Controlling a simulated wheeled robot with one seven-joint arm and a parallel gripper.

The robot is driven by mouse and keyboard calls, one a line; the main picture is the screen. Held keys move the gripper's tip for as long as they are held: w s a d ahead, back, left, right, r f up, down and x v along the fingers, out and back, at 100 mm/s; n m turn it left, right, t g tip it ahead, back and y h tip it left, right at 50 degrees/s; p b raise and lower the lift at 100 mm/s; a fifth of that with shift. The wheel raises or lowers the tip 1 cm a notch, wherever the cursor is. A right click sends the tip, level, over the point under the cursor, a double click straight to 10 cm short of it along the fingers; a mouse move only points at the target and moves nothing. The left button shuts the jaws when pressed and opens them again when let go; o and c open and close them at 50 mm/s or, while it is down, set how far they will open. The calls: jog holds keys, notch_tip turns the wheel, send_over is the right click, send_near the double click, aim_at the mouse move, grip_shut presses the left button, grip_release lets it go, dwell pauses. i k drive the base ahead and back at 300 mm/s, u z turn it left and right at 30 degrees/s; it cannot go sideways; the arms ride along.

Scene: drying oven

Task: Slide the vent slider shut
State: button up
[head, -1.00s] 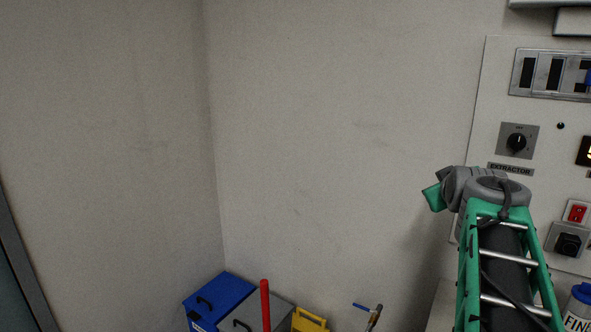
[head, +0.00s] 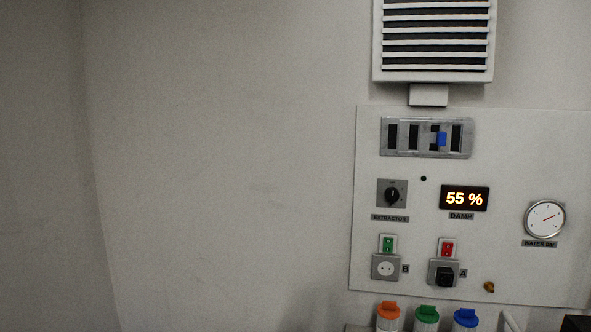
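The vent (head: 403,138) is a grey metal plate with several dark upright slots, high on the white wall panel in the head view. Its blue slider tab (head: 441,139) sits right of the plate's middle, by the third slot from the left. The slots show dark, so the vent looks at least partly open. My gripper is not in view, and nothing covers the vent.
Below the vent are an extractor knob (head: 392,195), a damp display (head: 465,199) reading 55 % and a water gauge (head: 545,218). A louvred unit (head: 434,42) hangs above. Bottles with orange (head: 388,309), green and blue caps stand below. The wall at left is bare.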

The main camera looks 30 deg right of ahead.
aim_at(442, 139)
jog(key=z, duration=1.7)
